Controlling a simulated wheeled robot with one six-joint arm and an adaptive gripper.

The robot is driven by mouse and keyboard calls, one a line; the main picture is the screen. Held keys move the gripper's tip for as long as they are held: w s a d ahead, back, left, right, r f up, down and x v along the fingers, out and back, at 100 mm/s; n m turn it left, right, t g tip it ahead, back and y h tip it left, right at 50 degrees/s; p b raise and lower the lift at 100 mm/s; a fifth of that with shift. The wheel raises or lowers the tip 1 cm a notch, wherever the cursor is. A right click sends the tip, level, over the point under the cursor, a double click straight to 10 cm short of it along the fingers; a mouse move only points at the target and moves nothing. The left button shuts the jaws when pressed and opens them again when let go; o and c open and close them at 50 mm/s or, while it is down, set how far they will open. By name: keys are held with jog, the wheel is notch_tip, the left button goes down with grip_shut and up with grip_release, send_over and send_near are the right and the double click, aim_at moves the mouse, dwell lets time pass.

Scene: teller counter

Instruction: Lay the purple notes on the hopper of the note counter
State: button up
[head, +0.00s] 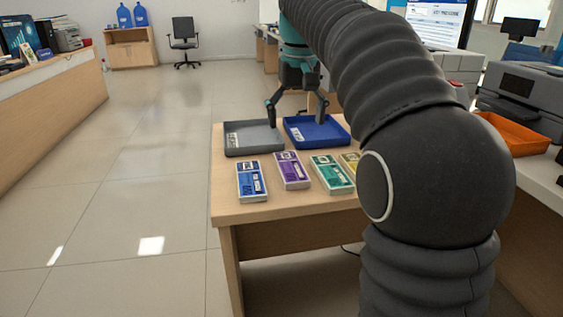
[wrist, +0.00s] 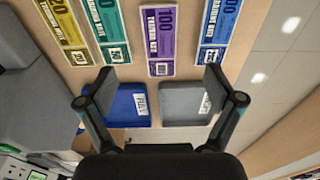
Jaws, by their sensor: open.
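The purple notes (head: 292,170) lie flat as a banded bundle on the wooden table, between a blue bundle and a green bundle. They also show at the top of the wrist view (wrist: 160,40). My gripper (head: 297,110) is open and empty above the two trays, behind the row of notes in the head view. In the wrist view its spread fingers (wrist: 158,90) stand apart, with the purple notes beyond them. I cannot clearly make out the note counter or its hopper; my arm covers much of the right side in the head view.
A grey tray (head: 253,151) and a blue tray (head: 340,138) stand behind the notes. Blue notes (head: 251,181), green notes (head: 331,174) and partly hidden yellow notes (head: 350,160) share the row. An orange tray (head: 520,137) and a grey machine (head: 530,92) are at right.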

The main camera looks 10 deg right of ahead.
jog(key=g, duration=0.1)
send_over(291, 165)
notch_tip(291, 165, down, 13)
jog(key=b, duration=0.3)
dwell(0.5)
jog(key=c, duration=1.4)
jog(key=shift+r, duration=0.55)
jog(key=r, duration=0.3)
jog(key=shift+s+d+r+p, duration=0.3)
jog(key=shift+r+p, duration=0.05)
jog(key=shift+r, duration=0.05)
jog(key=s+d+r, duration=0.6)
jog(key=s+d, duration=0.1)
jog(key=d, duration=0.1)
jog(key=shift+s, duration=0.2)
